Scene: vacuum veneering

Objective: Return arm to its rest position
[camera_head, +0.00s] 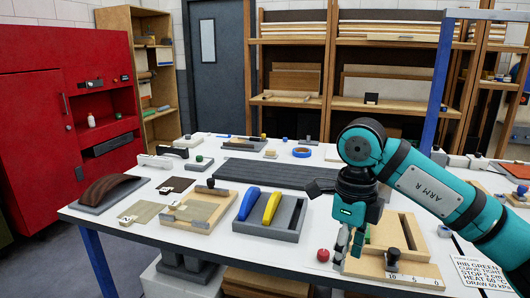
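My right arm, teal and marked ARM R, reaches in from the right. Its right gripper (348,247) points down over the front right of the white table (215,262). Its two grey fingers stand apart with nothing visible between them. They are just left of a wooden fixture (412,240) with a slot and a numbered front strip, and partly cover it. A green piece (367,235) shows beside the fingers. A small red knob (323,255) is to their left. My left arm and gripper are not in view.
A dark slatted mat (265,174) lies behind. A blue post (440,85) rises near the arm. A printed card (482,273) lies at right.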

